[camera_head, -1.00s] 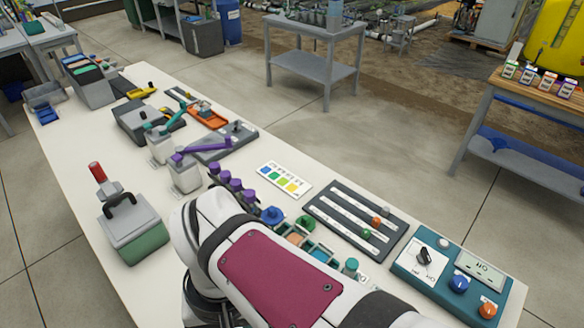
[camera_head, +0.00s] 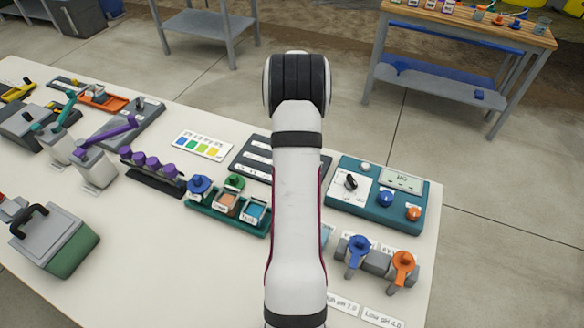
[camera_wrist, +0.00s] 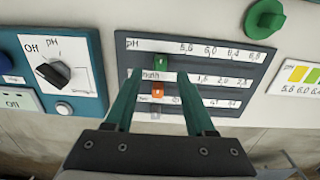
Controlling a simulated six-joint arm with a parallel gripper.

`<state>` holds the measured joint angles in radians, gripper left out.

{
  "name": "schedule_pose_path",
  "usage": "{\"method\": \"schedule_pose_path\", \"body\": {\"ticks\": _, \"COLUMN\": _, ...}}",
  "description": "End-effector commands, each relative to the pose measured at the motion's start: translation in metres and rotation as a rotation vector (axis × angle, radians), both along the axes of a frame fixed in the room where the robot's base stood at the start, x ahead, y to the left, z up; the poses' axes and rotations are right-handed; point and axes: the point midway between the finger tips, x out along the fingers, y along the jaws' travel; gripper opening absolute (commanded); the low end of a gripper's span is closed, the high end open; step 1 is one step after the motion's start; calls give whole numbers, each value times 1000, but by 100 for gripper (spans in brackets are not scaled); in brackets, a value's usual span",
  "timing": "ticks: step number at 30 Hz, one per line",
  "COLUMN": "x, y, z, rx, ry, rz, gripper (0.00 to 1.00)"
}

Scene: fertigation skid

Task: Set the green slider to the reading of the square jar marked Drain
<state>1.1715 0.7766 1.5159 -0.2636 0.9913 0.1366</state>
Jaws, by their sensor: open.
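In the wrist view the dark slider board (camera_wrist: 222,60) has three white scales. The green slider (camera_wrist: 162,61) is on the top scale, marked pH, left of the 5.6 label. My gripper (camera_wrist: 160,76) is open, with one teal finger on each side of the green slider's position; contact cannot be told. In the head view my arm hides my gripper and much of the board (camera_head: 240,163). Square jars stand in a green tray (camera_head: 228,228); one holds tan liquid (camera_head: 226,203), another blue-teal (camera_head: 255,211). Their labels are too small to read.
A colour card (camera_head: 203,145) with blue, green and yellow patches lies left of the board. A teal control box (camera_head: 345,213) with knobs stands to its right.

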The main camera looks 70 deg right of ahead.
Motion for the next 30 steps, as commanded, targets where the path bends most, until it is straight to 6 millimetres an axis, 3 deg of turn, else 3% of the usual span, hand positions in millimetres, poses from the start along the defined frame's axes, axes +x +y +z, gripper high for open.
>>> {"method": "schedule_pose_path", "body": {"ticks": 3, "x": 0, "y": 1, "z": -24, "rx": 3, "ry": 2, "rz": 2, "gripper": 55}}
{"method": "schedule_pose_path", "body": {"ticks": 6, "x": 0, "y": 1, "z": -35, "rx": 2, "ry": 0, "rz": 0, "gripper": 55}}
{"method": "schedule_pose_path", "body": {"ticks": 17, "x": 0, "y": 0, "z": -41, "rx": 0, "ry": 0, "rz": 1, "gripper": 53}}
{"method": "schedule_pose_path", "body": {"ticks": 26, "x": 0, "y": 0, "z": -41, "rx": 0, "ry": 0, "rz": 1, "gripper": 0}}
{"method": "schedule_pose_path", "body": {"ticks": 30, "x": 0, "y": 0, "z": -41, "rx": 0, "ry": 0, "rz": 1, "gripper": 0}}
